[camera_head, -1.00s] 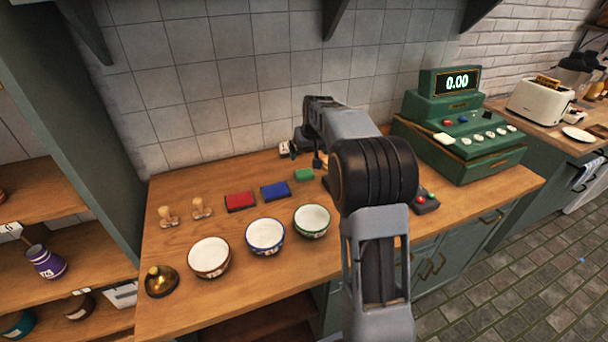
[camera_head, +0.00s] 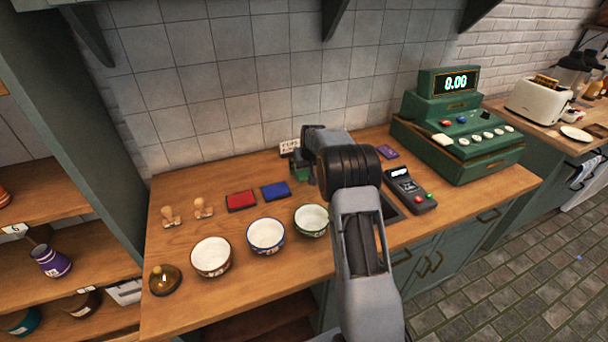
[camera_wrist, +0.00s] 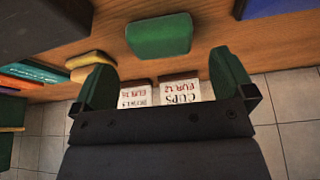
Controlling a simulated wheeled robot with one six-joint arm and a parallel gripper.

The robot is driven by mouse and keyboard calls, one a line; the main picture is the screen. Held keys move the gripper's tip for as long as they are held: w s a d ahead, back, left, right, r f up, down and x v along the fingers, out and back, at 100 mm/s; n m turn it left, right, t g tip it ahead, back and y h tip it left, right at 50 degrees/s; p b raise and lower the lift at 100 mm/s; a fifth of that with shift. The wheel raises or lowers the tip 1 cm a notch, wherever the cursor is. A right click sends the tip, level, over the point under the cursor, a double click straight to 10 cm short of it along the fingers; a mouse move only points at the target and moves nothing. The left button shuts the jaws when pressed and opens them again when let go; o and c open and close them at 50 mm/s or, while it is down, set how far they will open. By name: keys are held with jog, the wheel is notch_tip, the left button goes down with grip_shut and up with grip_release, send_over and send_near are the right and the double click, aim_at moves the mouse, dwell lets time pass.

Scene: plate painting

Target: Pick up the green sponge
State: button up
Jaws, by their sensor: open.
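The green sponge (camera_wrist: 160,38) lies on the wooden counter, seen in the wrist view just past my fingertips and roughly centred between them. In the head view a bit of green (camera_head: 300,174) shows under my wrist, and most of the sponge is hidden by my arm. My gripper (camera_wrist: 162,75) is open, with one finger at each side and nothing between them touching the sponge. The fingers look low over the counter; their exact height is hard to tell.
A blue pad (camera_head: 275,191) and red pad (camera_head: 240,201) lie to the left. Three bowls stand in front, the green-rimmed one (camera_head: 311,220) nearest. Price cards (camera_wrist: 181,93) stand by the wall. A card terminal (camera_head: 409,190) and green cash register (camera_head: 458,140) are at right.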

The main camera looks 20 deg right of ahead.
aim_at(304, 172)
jog(key=shift+p+x, duration=0.35)
jog(key=shift+x, duration=1.5)
jog(key=shift+a, duration=0.15)
jog(key=c, duration=1)
jog(key=shift+o, duration=0.2)
jog(key=shift+r, duration=0.1)
jog(key=shift+r, duration=0.6)
jog(key=s+d+r+b, duration=0.4)
jog(key=s+d+r, duration=0.6)
jog(key=r, duration=0.1)
jog(key=shift+r, duration=0.3)
